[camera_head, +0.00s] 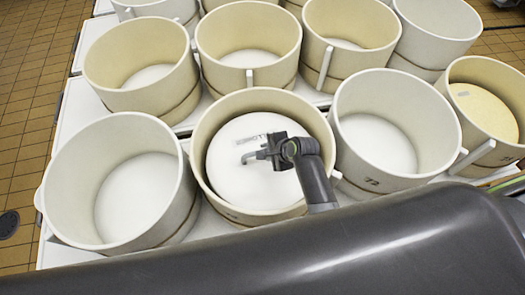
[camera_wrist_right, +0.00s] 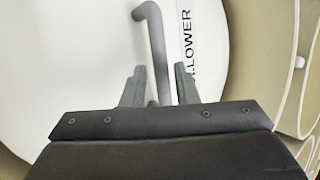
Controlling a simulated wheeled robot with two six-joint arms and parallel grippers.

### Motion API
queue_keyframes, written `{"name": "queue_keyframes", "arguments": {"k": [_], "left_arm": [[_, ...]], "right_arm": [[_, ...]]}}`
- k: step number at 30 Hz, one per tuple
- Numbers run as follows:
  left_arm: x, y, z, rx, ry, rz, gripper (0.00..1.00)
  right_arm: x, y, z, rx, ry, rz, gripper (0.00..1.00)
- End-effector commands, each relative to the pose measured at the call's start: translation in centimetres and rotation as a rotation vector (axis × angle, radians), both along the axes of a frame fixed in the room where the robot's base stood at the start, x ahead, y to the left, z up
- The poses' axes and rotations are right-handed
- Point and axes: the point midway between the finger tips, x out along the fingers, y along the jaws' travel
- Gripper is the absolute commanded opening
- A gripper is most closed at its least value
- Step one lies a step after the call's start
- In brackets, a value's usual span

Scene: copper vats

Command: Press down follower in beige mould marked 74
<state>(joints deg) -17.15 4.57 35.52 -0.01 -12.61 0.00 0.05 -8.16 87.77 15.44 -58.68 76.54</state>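The beige mould (camera_head: 318,118) stands in the middle of the front row. A dark mark low on its front is too small to read as 74. Inside it lies the round white follower (camera_head: 240,185), which also shows in the right wrist view (camera_wrist_right: 75,60), with a label partly reading "LLOWER". A grey bar handle (camera_wrist_right: 152,30) rises from the follower. My right gripper (camera_wrist_right: 160,85) is over the follower, its fingers apart on either side of the handle. In the head view my right gripper (camera_head: 262,153) is inside the mould's rim. My left gripper is not in view.
A whitish mould (camera_head: 110,125) stands close on the left and another marked 72 (camera_head: 440,110) close on the right; both lack visible followers. More beige moulds (camera_head: 140,50) crowd behind. A yellowish-filled mould (camera_head: 485,110) is at far right. Tiled floor (camera_head: 30,90) shows left.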

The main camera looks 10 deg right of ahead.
Motion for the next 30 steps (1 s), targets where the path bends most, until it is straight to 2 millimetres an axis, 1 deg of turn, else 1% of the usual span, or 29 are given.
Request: {"name": "queue_keyframes", "arguments": {"k": [3,9,21,22,28,30], "left_arm": [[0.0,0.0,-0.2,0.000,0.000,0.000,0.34],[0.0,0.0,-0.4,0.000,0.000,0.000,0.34],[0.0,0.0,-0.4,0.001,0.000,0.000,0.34],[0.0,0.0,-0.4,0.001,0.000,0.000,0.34],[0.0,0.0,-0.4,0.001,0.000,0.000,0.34],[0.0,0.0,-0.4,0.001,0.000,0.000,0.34]], "right_arm": [[0.8,0.6,-1.3,-0.001,0.001,0.001,0.27],[1.6,1.1,-2.6,0.000,0.000,0.000,0.27],[1.8,1.3,-3.0,0.000,0.000,0.000,0.27],[1.8,1.3,-3.0,0.000,0.000,0.000,0.26],[1.8,1.3,-3.0,0.000,0.000,0.000,0.00],[1.8,1.3,-3.0,-0.001,0.000,-0.001,0.00]]}}
